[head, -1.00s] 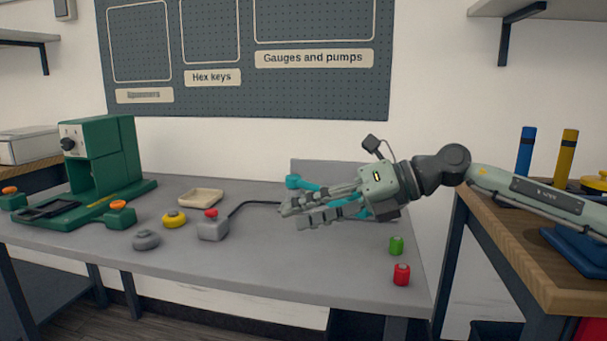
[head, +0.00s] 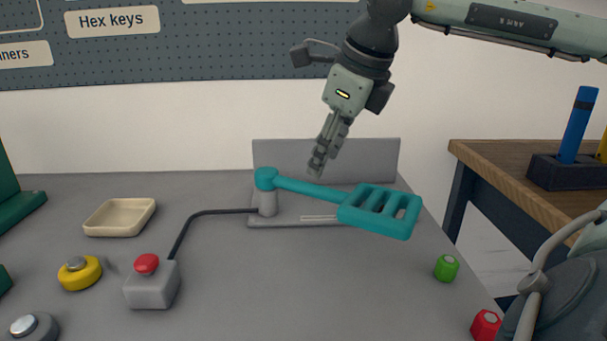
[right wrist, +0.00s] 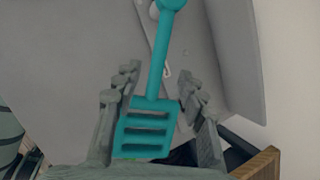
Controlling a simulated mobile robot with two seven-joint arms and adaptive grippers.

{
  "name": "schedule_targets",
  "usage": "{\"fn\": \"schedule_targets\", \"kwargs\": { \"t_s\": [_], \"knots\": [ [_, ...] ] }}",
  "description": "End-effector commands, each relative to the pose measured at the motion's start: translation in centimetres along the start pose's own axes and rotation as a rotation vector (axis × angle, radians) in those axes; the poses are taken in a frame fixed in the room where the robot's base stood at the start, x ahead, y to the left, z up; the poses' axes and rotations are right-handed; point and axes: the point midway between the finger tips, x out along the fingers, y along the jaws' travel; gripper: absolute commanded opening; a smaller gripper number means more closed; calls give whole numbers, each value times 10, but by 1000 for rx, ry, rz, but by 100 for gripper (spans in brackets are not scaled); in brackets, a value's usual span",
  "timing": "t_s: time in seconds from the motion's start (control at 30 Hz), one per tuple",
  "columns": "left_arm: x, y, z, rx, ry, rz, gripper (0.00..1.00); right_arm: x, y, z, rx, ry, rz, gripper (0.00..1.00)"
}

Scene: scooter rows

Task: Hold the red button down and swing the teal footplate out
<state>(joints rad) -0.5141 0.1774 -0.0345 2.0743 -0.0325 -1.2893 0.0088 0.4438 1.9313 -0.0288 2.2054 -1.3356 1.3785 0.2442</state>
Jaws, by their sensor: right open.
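The red button (head: 147,263) sits raised on a small grey box (head: 152,288), and nothing touches it. A dark cable runs from the box to a grey post. The slotted teal footplate (head: 352,214) is on a teal arm that pivots on this post (head: 267,203) and points right, slightly toward me. My right gripper (head: 317,168) is open and empty, tilted downward just above and behind the teal arm. In the right wrist view, the footplate (right wrist: 146,134) appears between the two spread fingers; its distance below them is unclear. My left gripper is out of view.
A grey upright panel (head: 370,153) stands behind the teal arm. Small green (head: 447,268) and red (head: 486,325) pieces lie right. The bench middle front is clear.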

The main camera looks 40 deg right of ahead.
Motion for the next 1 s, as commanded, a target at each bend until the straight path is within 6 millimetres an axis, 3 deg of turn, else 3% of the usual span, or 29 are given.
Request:
{"fn": "schedule_targets", "kwargs": {
  "t_s": [0.2,0.4,0.77,1.0],
  "knots": [
    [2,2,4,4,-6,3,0,37,2,-1,-1,4,6,41],
    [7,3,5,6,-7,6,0,61,1,0,0,2,5,41],
    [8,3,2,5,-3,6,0,68,1,0,1,-1,3,41],
    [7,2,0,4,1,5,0,68,1,0,1,-1,3,12]
  ]
}}
